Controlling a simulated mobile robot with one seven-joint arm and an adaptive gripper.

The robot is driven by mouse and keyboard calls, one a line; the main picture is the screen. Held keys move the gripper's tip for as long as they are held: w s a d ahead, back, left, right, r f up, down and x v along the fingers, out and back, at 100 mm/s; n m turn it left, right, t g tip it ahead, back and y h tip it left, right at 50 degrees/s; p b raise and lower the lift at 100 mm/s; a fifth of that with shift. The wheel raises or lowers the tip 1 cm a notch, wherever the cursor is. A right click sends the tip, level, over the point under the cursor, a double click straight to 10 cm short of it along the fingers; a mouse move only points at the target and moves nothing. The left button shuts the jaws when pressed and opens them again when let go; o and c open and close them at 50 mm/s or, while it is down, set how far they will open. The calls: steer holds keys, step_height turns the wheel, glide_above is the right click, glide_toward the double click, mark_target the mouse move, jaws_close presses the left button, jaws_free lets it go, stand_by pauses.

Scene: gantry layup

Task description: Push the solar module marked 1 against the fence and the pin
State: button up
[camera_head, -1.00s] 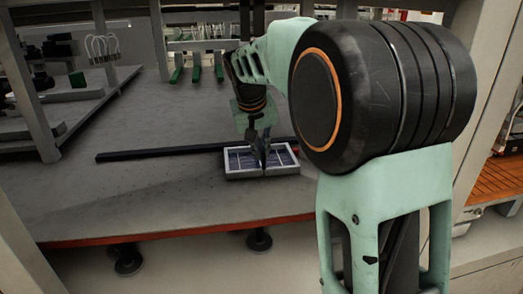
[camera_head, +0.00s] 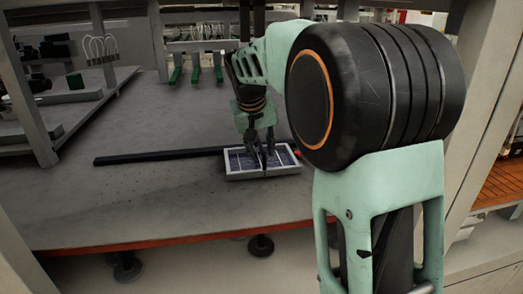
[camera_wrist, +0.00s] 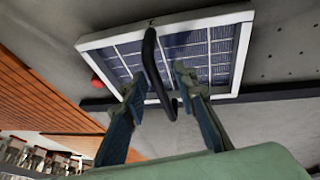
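The solar module (camera_head: 237,163) is a white-framed panel with dark blue cells, lying on the grey table. It also shows in the wrist view (camera_wrist: 213,45); I cannot read a number on it. A black curved handle-like part (camera_wrist: 150,65) stands over its middle. My gripper (camera_wrist: 157,82) is open, its two fingers apart on either side of that part, low over the module. The fence, a long black bar (camera_head: 150,156), runs along the module's far side; I cannot tell if they touch. A red round piece, possibly the pin (camera_wrist: 97,82), shows beside the module's frame.
The grey table (camera_head: 120,200) is bare to the left and in front, with a red-orange front edge. Green supports (camera_head: 196,74) stand at the back. A shelf with dark parts (camera_head: 60,85) is at the left. Gantry posts flank the table.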

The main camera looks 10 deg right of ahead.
steer(key=shift+s, duration=0.1)
steer(key=v, duration=0.7)
steer(key=shift+r, duration=0.25)
steer(key=shift+s, duration=0.15)
